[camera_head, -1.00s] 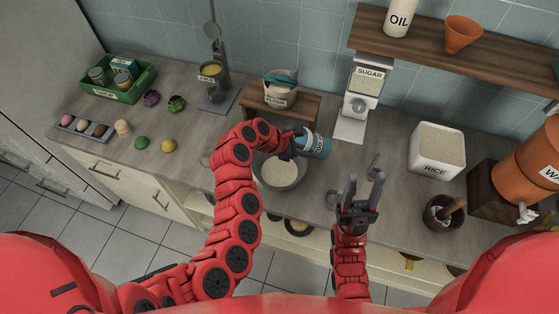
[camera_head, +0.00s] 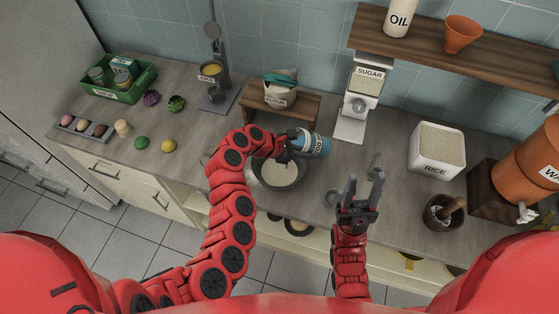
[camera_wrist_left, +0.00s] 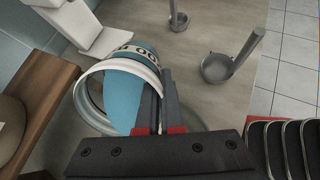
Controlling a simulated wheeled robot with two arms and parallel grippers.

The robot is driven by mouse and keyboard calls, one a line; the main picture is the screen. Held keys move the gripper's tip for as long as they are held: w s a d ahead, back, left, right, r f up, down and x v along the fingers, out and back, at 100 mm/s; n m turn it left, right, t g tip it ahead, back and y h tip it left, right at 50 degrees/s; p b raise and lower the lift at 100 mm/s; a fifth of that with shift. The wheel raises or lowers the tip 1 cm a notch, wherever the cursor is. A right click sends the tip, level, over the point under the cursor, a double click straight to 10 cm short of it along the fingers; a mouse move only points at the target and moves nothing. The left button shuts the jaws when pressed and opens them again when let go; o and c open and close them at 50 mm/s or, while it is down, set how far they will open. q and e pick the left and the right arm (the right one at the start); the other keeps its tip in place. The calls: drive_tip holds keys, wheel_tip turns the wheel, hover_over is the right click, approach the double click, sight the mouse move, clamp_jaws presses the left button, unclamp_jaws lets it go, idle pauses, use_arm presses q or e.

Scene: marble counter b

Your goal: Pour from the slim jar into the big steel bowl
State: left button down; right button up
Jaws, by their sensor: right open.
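The slim jar (camera_head: 316,146) is blue with a dark-lettered label. My left gripper (camera_head: 290,143) is shut on it and holds it tipped over on its side, above the right back rim of the big steel bowl. In the left wrist view the jar (camera_wrist_left: 130,85) shows a white rim and blue inside, against the fingers (camera_wrist_left: 160,103). The big steel bowl (camera_head: 299,181) sits on the counter with pale cream contents; the arm partly covers it. No falling stream is clear. My right gripper (camera_head: 362,190) is open and empty, right of the bowl near the front edge.
A wooden stand (camera_head: 300,104) with a flour container is behind the bowl. The sugar dispenser (camera_head: 357,105) stands behind and right of the jar. Two steel scoops (camera_wrist_left: 218,67) (camera_wrist_left: 178,21) lie right of the bowl. A rice bin (camera_head: 436,165) and mortar (camera_head: 436,216) are farther right.

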use_arm(q)
drive_tip(key=shift+f+h, duration=0.35)
drive_tip(key=shift+h, duration=0.55)
idle(1.5)
drive_tip(key=shift+a+f+b, duration=0.1)
drive_tip(key=shift+f+b, duration=0.05)
drive_tip(key=shift+b, duration=0.25)
drive_tip(key=shift+f+t+h+b, duration=0.1)
drive_tip(key=shift+t+h+b, duration=0.3)
drive_tip(key=shift+b, duration=0.5)
drive_tip(key=r+p, duration=0.1)
drive_tip(key=p, duration=0.1)
drive_tip(key=shift+r+p, duration=0.25)
drive_tip(key=shift+p, duration=0.15)
drive_tip(key=shift+f+y, duration=0.2)
drive_tip(key=shift+y, duration=0.3)
drive_tip(key=shift+d+g+y, duration=0.2)
drive_tip(key=shift+g+y, duration=0.1)
drive_tip(key=shift+y, duration=0.1)
drive_tip(key=shift+r+y, duration=0.4)
drive_tip(key=shift+y, duration=0.4)
drive_tip(key=shift+g, duration=0.3)
